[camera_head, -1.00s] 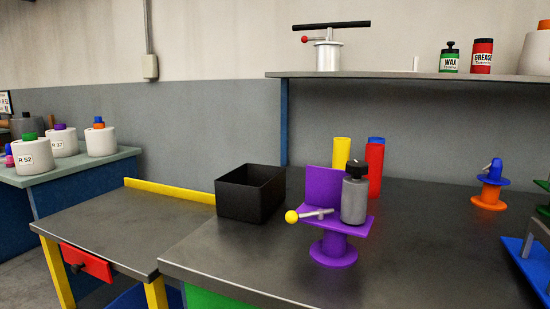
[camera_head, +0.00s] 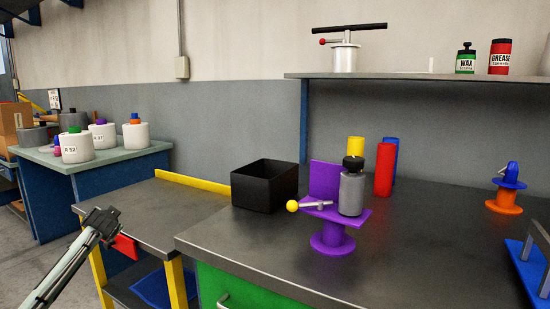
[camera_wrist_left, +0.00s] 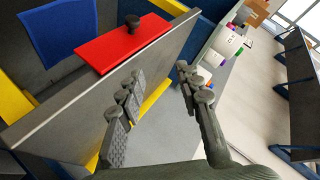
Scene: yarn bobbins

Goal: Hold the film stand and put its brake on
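A purple stand (camera_head: 331,240), seemingly the film stand, is upright on the dark worktop. It has a round foot, a flat plate and an upright back plate. A silver lever with a yellow ball (camera_head: 292,206) sticks out to its left. A grey cylinder with a black top (camera_head: 351,190) stands on its plate. My left gripper (camera_head: 104,222) is at the lower left of the head view, far from the stand. In the left wrist view its fingers (camera_wrist_left: 160,84) are spread with nothing between them. My right gripper is not in view.
A black open box (camera_head: 265,187) stands left of the stand. Red (camera_head: 384,170) and blue cylinders and a yellow one stand behind it. An orange and blue spool (camera_head: 505,190) is at the right. The worktop's front is clear. A lower table (camera_head: 150,215) adjoins at left.

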